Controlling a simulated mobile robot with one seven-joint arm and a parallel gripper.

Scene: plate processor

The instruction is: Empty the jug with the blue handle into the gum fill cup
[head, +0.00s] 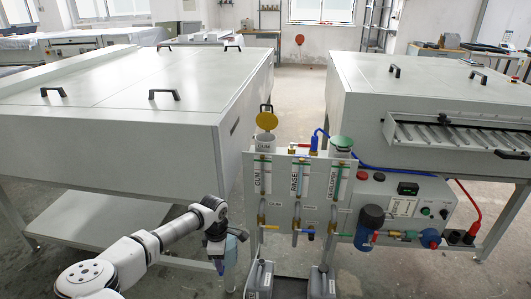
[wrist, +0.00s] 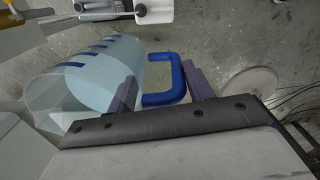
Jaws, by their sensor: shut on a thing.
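The jug (wrist: 95,75) is clear, with pale blue liquid or tint, dark blue marks and a blue handle (wrist: 178,78). My gripper (wrist: 163,90) is shut on that handle, one finger on each side of it. In the head view my gripper (head: 217,246) is at the lower middle, left of the panel, and the jug (head: 231,262) shows only partly beside it. The gum fill cup (head: 265,142) stands at the panel's top left, above the GUM label, with its yellow lid (head: 266,121) raised. The gripper and jug are well below the cup.
The panel (head: 300,200) carries GUM, RINSE and a third labelled tube with valves. A green lid (head: 341,142) is at its right. Grey canisters (head: 260,280) stand below. Large machines stand at left (head: 130,90) and right (head: 420,90). A blue hose crosses behind the panel.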

